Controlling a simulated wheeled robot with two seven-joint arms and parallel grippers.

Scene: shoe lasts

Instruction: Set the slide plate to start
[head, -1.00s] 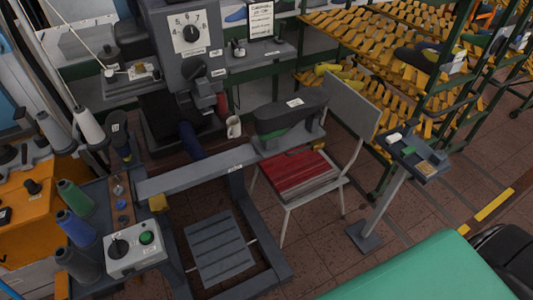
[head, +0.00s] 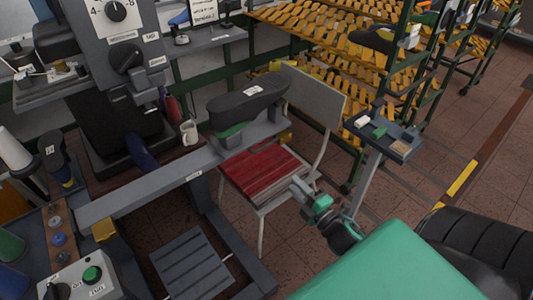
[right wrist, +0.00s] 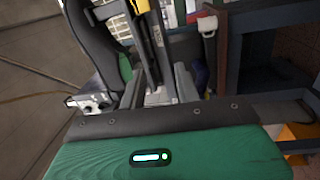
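The grey slide plate (head: 270,129) is on the right part of the long grey rail (head: 150,192) in the head view. A dark shoe-shaped last (head: 245,103) with a green underside stands on it. My right gripper (head: 299,189) is low, in front of the red-seated chair and apart from the plate. Its fingers are too small there to show whether they are open. In the right wrist view the last (right wrist: 92,35) shows upper left, beyond my green wrist casing. My left gripper is out of view.
The chair (head: 262,172) with a red slatted seat stands beside the rail. A post with a small tray (head: 397,142) is to its right. A white mug (head: 189,132) is behind the rail. A yellow block (head: 104,230) sits at the rail's left end. Yellow racks fill the back.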

